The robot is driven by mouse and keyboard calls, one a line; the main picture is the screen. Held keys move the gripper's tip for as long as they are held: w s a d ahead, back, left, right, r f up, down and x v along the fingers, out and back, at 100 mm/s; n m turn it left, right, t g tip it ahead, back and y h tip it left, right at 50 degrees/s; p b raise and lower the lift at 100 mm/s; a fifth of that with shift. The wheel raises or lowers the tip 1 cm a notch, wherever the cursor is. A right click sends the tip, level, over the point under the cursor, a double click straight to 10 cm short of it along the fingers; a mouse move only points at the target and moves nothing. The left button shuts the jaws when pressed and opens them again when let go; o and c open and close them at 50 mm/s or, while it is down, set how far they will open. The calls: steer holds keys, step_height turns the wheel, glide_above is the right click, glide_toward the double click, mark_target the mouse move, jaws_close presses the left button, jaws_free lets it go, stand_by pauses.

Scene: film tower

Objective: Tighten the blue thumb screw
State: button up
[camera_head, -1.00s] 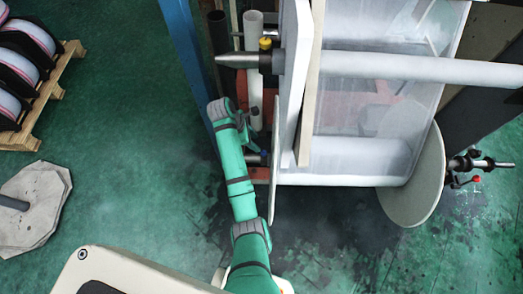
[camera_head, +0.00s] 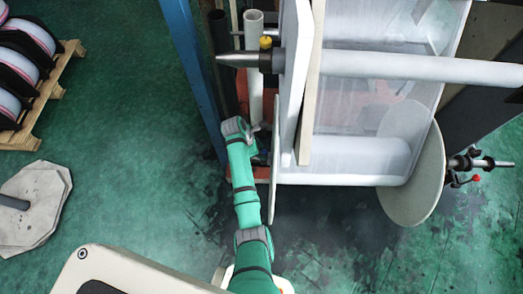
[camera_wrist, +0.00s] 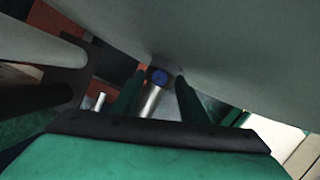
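The blue thumb screw (camera_wrist: 159,76) shows in the wrist view at upper middle, by a bare metal shaft (camera_wrist: 152,101). My gripper (camera_wrist: 160,77) is open, with one green finger on each side of the screw in the picture. Gaps show between the screw and both fingers; whether either finger touches it I cannot tell. In the head view my green arm reaches up to the left side of the film tower, and its end is mostly hidden beside the white side plate (camera_head: 293,90).
A large pale surface (camera_wrist: 240,45) lies close above the fingers in the wrist view. In the head view, a blue post (camera_head: 190,70) stands left of my arm. A pallet of rolls (camera_head: 40,115) is far left. Green floor (camera_head: 125,150) between is clear.

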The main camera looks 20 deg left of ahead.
steer(key=shift+d+f, duration=0.15)
steer(key=shift+c, duration=0.6)
jaws_close()
